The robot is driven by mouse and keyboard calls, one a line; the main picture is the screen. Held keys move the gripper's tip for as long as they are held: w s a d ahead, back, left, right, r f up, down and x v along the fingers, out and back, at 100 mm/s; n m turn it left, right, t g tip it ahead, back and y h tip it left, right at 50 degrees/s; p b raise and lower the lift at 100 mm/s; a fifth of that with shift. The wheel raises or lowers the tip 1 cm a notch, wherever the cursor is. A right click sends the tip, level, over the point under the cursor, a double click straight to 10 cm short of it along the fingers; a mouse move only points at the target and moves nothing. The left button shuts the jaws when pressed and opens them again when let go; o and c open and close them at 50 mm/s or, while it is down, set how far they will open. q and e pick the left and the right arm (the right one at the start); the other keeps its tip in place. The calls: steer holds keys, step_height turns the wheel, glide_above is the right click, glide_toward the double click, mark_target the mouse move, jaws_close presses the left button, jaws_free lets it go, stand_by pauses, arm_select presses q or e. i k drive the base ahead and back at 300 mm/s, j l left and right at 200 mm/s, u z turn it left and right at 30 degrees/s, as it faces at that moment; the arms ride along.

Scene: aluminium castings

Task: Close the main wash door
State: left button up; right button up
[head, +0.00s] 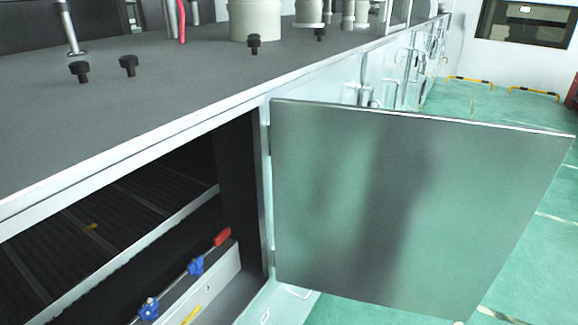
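The main wash door (420,210) is a grey metal panel on the right side of the head view. It stands swung open, hinged along its left edge at the right side of the machine's opening. Its free edge points right, out over the green floor. The opening (130,215) to its left shows a dark interior with a ribbed bed. Neither of my grippers shows in this view.
Inside the opening, blue valve handles (196,265) and a red handle (222,237) sit on a pipe. The machine's grey top (170,110) carries black knobs and pipes. Green floor (520,265) is clear right of the door. Yellow barriers (533,93) stand at the far wall.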

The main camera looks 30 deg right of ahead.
mark_target(421, 213)
steer(key=k+l+u, duration=0.1)
steer(key=l, duration=0.3)
steer(key=k+l+u, duration=0.15)
steer(key=l, duration=0.25)
steer(key=k+l+u, duration=0.1)
steer(key=l, duration=0.3)
steer(key=k+l+u, duration=0.1)
steer(key=k+l, duration=0.15)
steer(key=l+u, duration=0.2)
steer(key=l, duration=0.25)
steer(key=k+l+u, duration=0.25)
steer(key=l, duration=0.15)
steer(key=l+u, duration=0.2)
steer(key=l, duration=0.25)
steer(key=k+l+u, duration=0.2)
steer(key=l, duration=0.2)
steer(key=k+l+u, duration=0.25)
steer(key=l, duration=0.15)
steer(key=i+l+u, duration=0.2)
steer(key=l, duration=0.3)
steer(key=i+l+u, duration=0.15)
steer(key=l, duration=0.35)
steer(key=l+u, duration=0.2)
steer(key=l, duration=0.35)
